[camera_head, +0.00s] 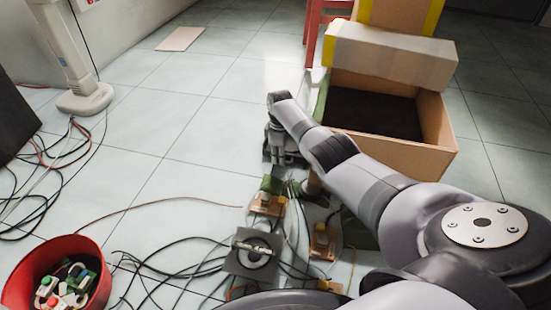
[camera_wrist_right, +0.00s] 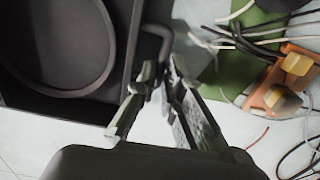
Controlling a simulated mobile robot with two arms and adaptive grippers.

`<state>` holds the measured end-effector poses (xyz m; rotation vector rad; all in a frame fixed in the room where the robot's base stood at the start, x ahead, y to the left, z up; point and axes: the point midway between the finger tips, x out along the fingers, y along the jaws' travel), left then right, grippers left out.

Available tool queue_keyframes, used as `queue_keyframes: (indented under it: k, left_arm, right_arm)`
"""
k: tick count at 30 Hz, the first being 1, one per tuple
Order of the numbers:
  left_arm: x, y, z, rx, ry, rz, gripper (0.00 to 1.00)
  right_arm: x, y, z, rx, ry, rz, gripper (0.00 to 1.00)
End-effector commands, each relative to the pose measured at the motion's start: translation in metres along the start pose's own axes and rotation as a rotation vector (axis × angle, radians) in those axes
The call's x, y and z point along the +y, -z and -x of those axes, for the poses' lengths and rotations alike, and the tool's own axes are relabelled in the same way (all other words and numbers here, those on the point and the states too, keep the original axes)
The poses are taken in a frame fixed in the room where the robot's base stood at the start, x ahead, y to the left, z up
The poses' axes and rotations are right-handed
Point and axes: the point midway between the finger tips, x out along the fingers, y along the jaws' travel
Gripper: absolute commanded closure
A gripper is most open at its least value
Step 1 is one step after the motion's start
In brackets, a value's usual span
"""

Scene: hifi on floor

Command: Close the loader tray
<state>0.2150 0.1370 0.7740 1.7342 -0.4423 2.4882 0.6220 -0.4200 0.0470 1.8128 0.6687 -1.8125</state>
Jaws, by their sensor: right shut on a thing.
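The loader tray (camera_wrist_right: 104,84) is a dark, flat-walled piece with a round recess, at the upper left of the right wrist view. A dark curved handle (camera_wrist_right: 163,36) stands beside its right edge. My right gripper (camera_wrist_right: 164,76) is shut on this handle, with one finger on each side. In the head view, my right gripper (camera_head: 284,160) points down near the floor in the middle. The tray is mostly hidden there, and I cannot tell how far out it stands. My left gripper is not in view.
Orange-brown parts (camera_head: 322,241), a dark unit with a disc (camera_head: 243,263) and loose cables lie close by. A red bucket (camera_head: 103,278) stands lower left, a cardboard box (camera_head: 440,160) right. The left-middle floor is mostly clear.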

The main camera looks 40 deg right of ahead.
Motion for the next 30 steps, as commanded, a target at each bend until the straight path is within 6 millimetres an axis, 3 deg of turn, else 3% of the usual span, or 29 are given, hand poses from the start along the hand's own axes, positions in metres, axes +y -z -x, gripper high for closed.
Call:
queue_keyframes:
  k: [2, 3, 7, 20, 25, 30]
  left_arm:
    - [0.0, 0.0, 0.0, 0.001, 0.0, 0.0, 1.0]
    - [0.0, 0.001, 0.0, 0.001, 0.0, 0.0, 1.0]
    - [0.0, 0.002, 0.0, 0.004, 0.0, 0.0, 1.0]
    - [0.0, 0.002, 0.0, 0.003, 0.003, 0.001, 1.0]
    - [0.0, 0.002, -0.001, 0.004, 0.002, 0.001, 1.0]
    - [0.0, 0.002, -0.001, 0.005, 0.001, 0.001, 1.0]
  right_arm:
    - [0.001, -0.002, 0.0, -0.002, -0.003, -0.003, 1.0]
    - [0.001, -0.002, 0.0, -0.002, -0.003, -0.003, 0.91]
    - [0.001, -0.002, 0.0, -0.002, -0.003, -0.003, 0.83]
    - [0.002, -0.001, 0.008, 0.001, -0.004, -0.001, 0.83]
    - [0.002, -0.001, 0.03, 0.001, -0.005, -0.001, 0.83]
    - [0.002, -0.001, 0.07, 0.001, -0.007, -0.002, 0.83]
